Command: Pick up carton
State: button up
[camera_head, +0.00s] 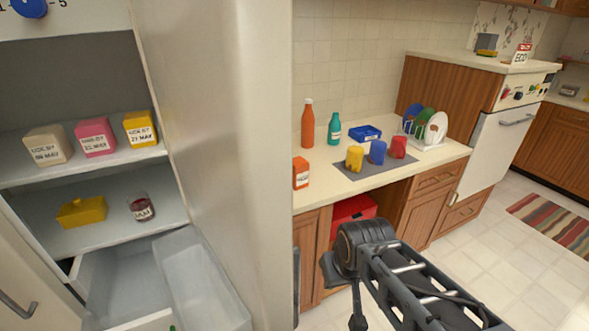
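Three box-shaped cartons stand side by side on the upper shelf of an open fridge at the left. The beige carton (48,145) has a label that seems to read 09 May. The pink carton (95,137) has a label that seems to read 22 May. The yellow carton (140,129) has a label that seems to read 27 May. An orange-red box (301,172) on the counter is partly hidden by the fridge side. The dark end of my arm (350,275) is at bottom centre, right of the fridge and apart from the cartons. Its fingers cannot be made out clearly.
The lower fridge shelf (110,222) holds a yellow butter dish (82,212) and a small jar (141,207). An open drawer (125,280) is below. The fridge side wall (225,130) stands between my arm and the shelves. The counter (440,160) holds bottles, mugs and a plate rack.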

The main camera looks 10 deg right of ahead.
aim_at(300, 167)
jog(key=k, duration=0.5)
jog(key=z, duration=1.35)
jog(key=i, duration=2.45)
jog(key=u, duration=4.4)
